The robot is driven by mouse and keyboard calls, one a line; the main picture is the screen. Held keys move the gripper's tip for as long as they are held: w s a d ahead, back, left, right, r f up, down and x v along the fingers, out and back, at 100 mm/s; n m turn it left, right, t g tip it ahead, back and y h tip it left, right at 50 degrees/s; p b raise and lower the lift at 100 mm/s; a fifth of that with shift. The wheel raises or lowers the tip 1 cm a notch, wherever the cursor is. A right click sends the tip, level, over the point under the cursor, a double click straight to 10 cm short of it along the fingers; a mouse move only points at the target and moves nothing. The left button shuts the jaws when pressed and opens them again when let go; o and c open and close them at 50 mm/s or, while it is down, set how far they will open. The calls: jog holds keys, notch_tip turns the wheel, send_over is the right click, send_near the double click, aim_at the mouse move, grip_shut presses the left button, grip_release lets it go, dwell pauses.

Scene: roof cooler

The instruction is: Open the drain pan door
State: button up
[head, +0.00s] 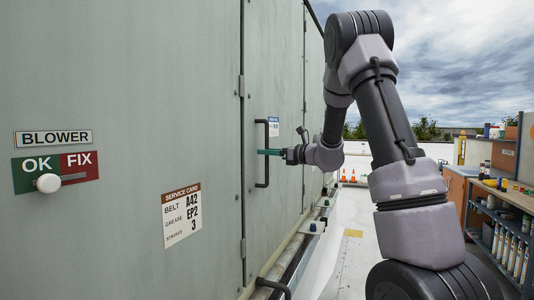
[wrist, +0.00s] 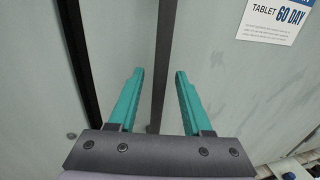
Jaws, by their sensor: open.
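The door (head: 284,205) is a pale grey-green panel in the cooler wall and looks shut in the head view. My gripper (head: 263,152) has teal fingers and reaches the handle at about mid height. In the wrist view my gripper (wrist: 160,73) is open, with one finger on each side of the handle (wrist: 166,45). I see gaps between the bar and both fingers. No sign on the door names it as the drain pan door.
A label reading "TABLET 60 DAY" (wrist: 274,18) is on the door's right. Nearer on the wall are a BLOWER sign (head: 53,138), an OK/FIX slider (head: 48,183) and a service card (head: 182,213). A workbench (head: 500,200) with shelves stands right. The walkway (head: 345,250) between looks mostly clear.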

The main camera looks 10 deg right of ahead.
jog(key=shift+w+a, duration=0.2)
jog(key=shift+a, duration=0.05)
grip_shut()
dwell(1.4)
